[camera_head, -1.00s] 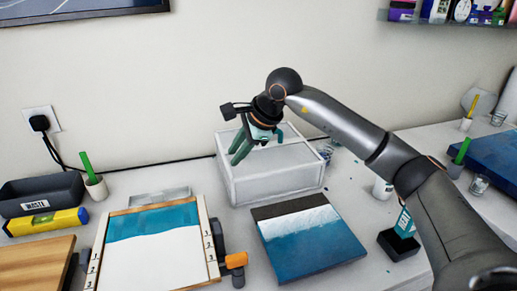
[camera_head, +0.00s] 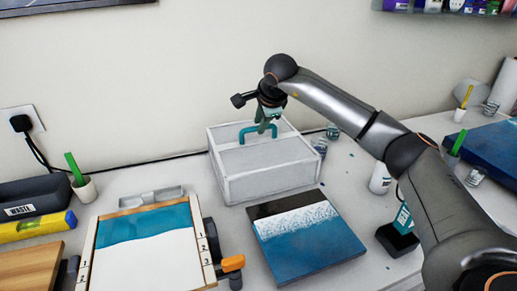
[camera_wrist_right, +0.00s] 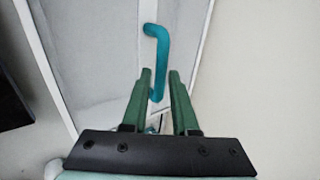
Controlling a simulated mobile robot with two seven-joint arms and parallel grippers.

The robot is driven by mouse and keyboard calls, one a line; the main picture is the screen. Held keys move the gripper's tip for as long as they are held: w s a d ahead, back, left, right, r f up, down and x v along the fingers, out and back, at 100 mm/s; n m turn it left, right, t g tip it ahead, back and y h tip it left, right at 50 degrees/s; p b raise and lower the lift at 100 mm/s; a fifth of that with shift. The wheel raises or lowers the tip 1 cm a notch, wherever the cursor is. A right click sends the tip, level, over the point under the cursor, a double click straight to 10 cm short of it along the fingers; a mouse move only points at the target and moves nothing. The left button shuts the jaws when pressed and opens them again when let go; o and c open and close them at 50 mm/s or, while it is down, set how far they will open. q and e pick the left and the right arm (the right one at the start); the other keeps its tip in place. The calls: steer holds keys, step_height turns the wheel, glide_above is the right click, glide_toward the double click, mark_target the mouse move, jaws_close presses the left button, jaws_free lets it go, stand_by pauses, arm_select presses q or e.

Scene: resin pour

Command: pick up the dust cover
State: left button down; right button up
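The dust cover (camera_head: 268,186) is a pale box with grey, see-through-looking panels, standing at the back of the bench in the head view. A teal handle (camera_head: 245,131) rises from its top. My right gripper (camera_head: 264,127) is over the handle's right part. In the right wrist view, the gripper's green fingers (camera_wrist_right: 159,78) are apart, and the near end of the teal handle (camera_wrist_right: 157,37) lies between them. I see a gap beside the handle; contact is not clear. The cover's top (camera_wrist_right: 95,50) fills the left of that view. My left gripper is not in view.
A framed blue-and-white panel (camera_head: 150,250) and a blue seascape panel (camera_head: 305,245) lie in front of the cover. Small glass cups (camera_head: 320,147) stand close on its right. A waste bin (camera_head: 35,197) and yellow level (camera_head: 35,228) are at left.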

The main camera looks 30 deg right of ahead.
steer(key=x, duration=0.4)
jaws_close()
steer(key=shift+r, duration=0.15)
stand_by(1.2)
